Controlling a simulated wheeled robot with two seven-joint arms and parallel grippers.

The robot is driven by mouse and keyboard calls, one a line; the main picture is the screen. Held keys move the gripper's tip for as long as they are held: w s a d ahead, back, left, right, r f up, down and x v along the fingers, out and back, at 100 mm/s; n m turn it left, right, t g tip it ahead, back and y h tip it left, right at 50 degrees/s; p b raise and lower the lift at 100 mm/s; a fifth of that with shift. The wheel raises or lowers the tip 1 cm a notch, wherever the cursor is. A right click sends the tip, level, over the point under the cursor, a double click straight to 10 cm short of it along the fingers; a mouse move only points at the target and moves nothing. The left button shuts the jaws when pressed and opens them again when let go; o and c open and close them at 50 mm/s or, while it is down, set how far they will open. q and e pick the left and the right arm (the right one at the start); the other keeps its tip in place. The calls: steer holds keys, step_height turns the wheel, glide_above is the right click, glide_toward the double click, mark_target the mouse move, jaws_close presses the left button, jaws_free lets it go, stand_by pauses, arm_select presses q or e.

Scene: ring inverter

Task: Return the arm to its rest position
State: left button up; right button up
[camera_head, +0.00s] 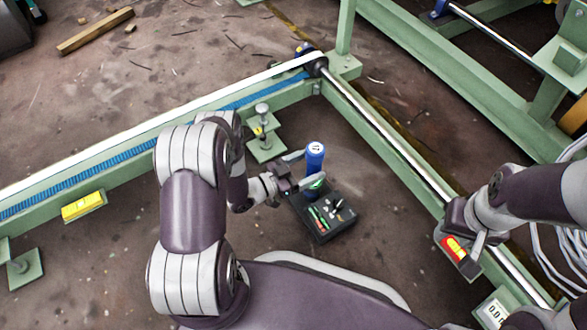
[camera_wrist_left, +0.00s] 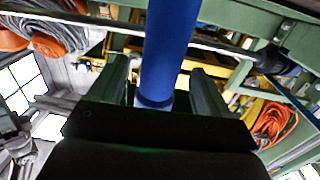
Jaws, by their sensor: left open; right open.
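My left gripper (camera_head: 314,166) is open, with one finger on each side of an upright blue cylinder (camera_head: 315,152) with a white marked top. In the left wrist view the blue cylinder (camera_wrist_left: 170,50) rises between the two spread fingers (camera_wrist_left: 165,85), with a gap visible on each side. The cylinder's base is partly hidden by the fingers, by a black tray (camera_head: 322,235). My right gripper (camera_head: 472,262) is open at the right, over the green frame rail, beside a small red and yellow item (camera_head: 454,248). I cannot tell if they touch.
A green frame with a blue-and-white belt (camera_head: 110,163) runs along the left, and a metal shaft (camera_head: 390,140) runs along the right. A levelling foot (camera_head: 264,135) stands behind the left gripper. Cables (camera_head: 567,215) hang at right.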

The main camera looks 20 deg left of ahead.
arm_select(q)
steer(key=p+v, duration=0.4)
steer(key=v, duration=0.7)
